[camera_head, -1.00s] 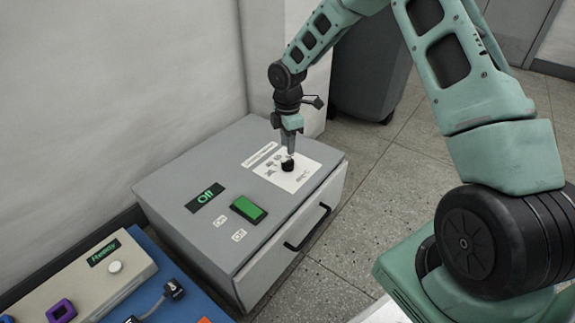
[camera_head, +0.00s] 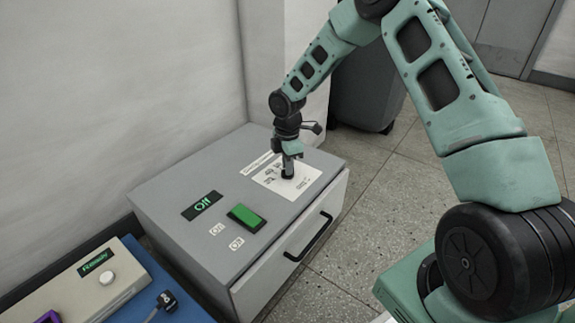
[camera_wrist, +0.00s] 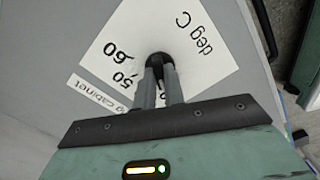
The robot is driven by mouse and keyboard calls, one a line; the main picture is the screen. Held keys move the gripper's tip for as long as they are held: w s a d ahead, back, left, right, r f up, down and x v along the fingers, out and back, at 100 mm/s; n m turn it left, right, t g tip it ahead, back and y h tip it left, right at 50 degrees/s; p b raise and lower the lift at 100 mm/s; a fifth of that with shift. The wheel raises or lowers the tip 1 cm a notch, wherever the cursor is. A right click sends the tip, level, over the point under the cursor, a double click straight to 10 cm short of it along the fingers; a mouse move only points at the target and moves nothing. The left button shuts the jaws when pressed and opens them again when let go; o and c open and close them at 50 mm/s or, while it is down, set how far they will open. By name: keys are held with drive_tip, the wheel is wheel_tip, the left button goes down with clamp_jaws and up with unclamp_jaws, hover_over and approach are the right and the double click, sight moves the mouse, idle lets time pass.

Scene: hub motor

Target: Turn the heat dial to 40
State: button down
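The heat dial (camera_head: 288,173) is a small black knob on a white label panel (camera_head: 302,186) on top of a grey cabinet. My gripper (camera_head: 288,163) points down at the dial from above and partly hides it. In the wrist view the dial (camera_wrist: 158,58) sits at the fingertips, and the two fingers of my gripper (camera_wrist: 160,70) are close together with a narrow gap. I cannot tell whether they press on the knob. The printed 50, 60 and "deg C" are readable; the dial's pointer and the 40 mark are not.
The grey cabinet (camera_head: 165,220) also carries an Off display (camera_head: 202,205), a green switch (camera_head: 246,215) and a black drawer handle (camera_head: 308,238). A beige box (camera_head: 80,287) with a display and white button stands at lower left. A wall is behind; a dark bin (camera_head: 365,85) stands beyond.

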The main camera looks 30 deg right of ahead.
drive_tip(key=shift+r+p, duration=0.1)
drive_tip(key=shift+p, duration=0.25)
drive_tip(key=shift+r+m+p, duration=0.15)
drive_tip(key=shift+m+p, duration=0.45)
drive_tip(key=shift+p, duration=0.15)
drive_tip(key=m+p, duration=0.2)
drive_tip(key=p, duration=0.1)
drive_tip(key=m+p, duration=0.4)
drive_tip(key=shift+f, duration=0.2)
drive_tip(key=shift+m, duration=0.4)
drive_tip(key=c, duration=1.5)
unclamp_jaws()
wheel_tip(320, 180, up, 17)
drive_tip(key=p, duration=0.7)
drive_tip(key=shift+r, duration=0.15)
